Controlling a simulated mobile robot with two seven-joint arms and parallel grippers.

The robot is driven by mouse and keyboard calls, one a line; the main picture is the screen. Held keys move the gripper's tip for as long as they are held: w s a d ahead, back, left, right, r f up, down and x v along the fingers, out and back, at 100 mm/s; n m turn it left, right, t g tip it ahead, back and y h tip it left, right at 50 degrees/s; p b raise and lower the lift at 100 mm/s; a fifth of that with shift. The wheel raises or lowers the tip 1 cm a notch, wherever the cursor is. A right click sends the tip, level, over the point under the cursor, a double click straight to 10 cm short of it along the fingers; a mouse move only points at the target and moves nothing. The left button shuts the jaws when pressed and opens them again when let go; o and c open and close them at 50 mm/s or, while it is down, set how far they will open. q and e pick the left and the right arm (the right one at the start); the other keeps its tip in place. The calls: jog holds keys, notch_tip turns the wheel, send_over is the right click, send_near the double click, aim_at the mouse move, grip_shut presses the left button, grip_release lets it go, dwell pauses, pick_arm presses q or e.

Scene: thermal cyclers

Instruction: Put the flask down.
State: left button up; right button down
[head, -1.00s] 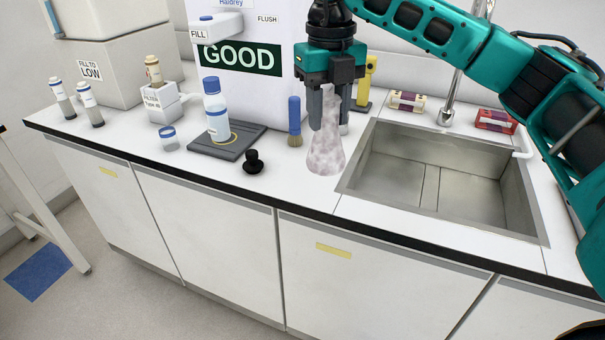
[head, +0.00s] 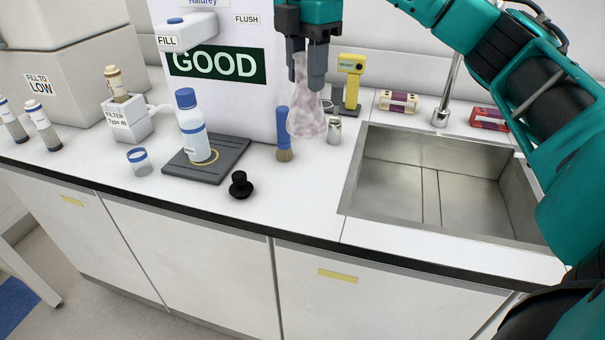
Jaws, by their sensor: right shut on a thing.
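The flask (head: 306,112) is clear glass with a cloudy, pinkish-white mottled look, narrow at the neck and wide at the base. My right gripper (head: 308,72) points down and is shut on the flask's neck. The flask hangs upright near the back of the white counter, left of the sink, in front of the tall white unit. I cannot tell whether its base touches the counter. My left gripper is not in view.
A blue-handled brush (head: 284,135) stands just left of the flask and a small metal cylinder (head: 334,131) just right. A bottle (head: 193,127) stands on a dark pad (head: 228,158). A black knob-like piece (head: 241,185) sits near the front. The sink (head: 440,190) is right; counter front-centre is clear.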

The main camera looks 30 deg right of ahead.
notch_tip(320, 180, down, 17)
jog(key=b, duration=0.2)
jog(key=shift+f, duration=0.15)
jog(key=shift+f, duration=0.15)
jog(key=c, duration=0.7)
grip_release()
